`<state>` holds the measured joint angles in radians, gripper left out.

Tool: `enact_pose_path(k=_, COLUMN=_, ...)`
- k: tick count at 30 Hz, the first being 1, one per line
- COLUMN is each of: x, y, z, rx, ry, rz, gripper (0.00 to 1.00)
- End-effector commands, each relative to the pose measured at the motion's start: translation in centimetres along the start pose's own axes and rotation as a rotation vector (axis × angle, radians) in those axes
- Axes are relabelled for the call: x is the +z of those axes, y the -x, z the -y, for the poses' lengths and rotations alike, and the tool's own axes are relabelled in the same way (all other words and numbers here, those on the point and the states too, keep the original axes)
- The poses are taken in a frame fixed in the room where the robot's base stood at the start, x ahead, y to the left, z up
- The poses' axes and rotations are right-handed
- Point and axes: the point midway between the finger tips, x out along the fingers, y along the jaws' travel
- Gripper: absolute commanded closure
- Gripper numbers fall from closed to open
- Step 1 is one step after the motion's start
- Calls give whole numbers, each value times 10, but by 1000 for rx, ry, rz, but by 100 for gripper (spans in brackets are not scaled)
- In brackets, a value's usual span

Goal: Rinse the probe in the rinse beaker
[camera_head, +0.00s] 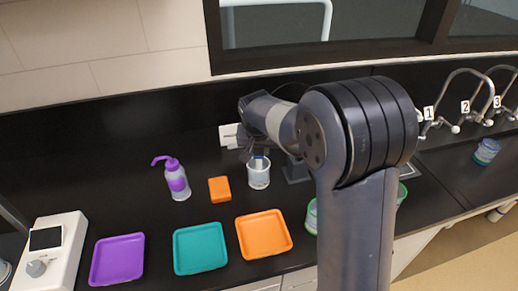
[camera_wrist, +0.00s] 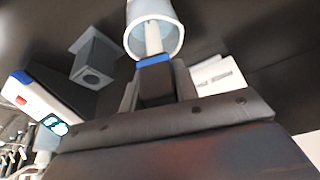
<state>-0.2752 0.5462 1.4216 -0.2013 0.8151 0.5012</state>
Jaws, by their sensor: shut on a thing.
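My gripper (camera_head: 258,158) is above the white rinse beaker (camera_head: 260,181) on the dark bench, mostly hidden by my arm in the head view. In the wrist view my gripper (camera_wrist: 155,80) is shut on the probe, gripping just behind its blue band (camera_wrist: 153,61). The probe's pale shaft (camera_wrist: 153,38) reaches into the mouth of the beaker (camera_wrist: 176,40). Whether the tip touches the beaker's wall or bottom cannot be told.
A grey block with a hole (camera_wrist: 97,63) stands beside the beaker. A purple-capped wash bottle (camera_head: 177,182), orange block (camera_head: 219,189) and purple (camera_head: 117,260), teal (camera_head: 200,249) and orange (camera_head: 263,235) trays lie left and in front. Numbered taps (camera_head: 465,105) stand right.

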Motion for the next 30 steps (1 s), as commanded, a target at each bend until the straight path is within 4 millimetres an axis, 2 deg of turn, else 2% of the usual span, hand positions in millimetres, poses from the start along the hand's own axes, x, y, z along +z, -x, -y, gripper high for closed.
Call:
enact_pose_path(k=10, x=-2, y=6, z=0, rx=0, ry=0, rz=-1, gripper=91)
enact_pose_path(k=30, x=-23, y=56, z=0, rx=0, ry=0, rz=-1, gripper=91)
